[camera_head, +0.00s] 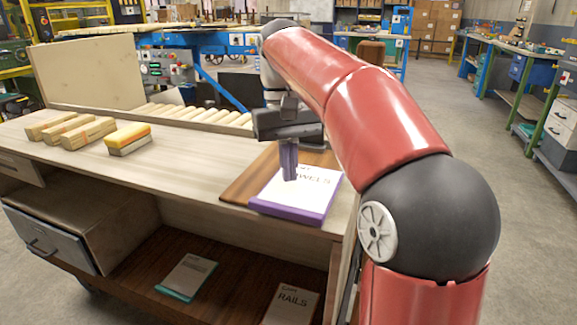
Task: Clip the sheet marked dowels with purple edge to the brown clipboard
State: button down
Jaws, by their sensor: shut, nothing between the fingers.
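The sheet marked dowels, with a purple edge (306,201), lies on the brown clipboard (243,180) at the right end of the bench top. Its purple edge faces the front of the bench. Part of the word on it is covered by my gripper. My gripper (289,178) points down over the sheet's left part, with its fingers shut and empty. I cannot tell whether the fingertips touch the sheet. The clipboard's far part, where a clip could be, is hidden behind my gripper and arm.
A teal-edged sheet (188,277) and a sheet marked rails (291,303) lie on the lower shelf (235,262). A drawer (48,243) stands open at the left.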

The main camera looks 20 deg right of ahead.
aim_at(308, 199)
jog(key=shift+s+f+b, duration=0.35)
jog(key=shift+s+b, duration=0.1)
jog(key=shift+s, duration=0.45)
jog(key=shift+s+d+f+b, duration=0.1)
jog(key=shift+f+b, duration=0.15)
jog(key=shift+b, duration=0.2)
jog(key=shift+w+f, duration=0.15)
jog(key=shift+w, duration=0.2)
jog(key=shift+f, duration=0.15)
jog(key=shift+f, duration=0.1)
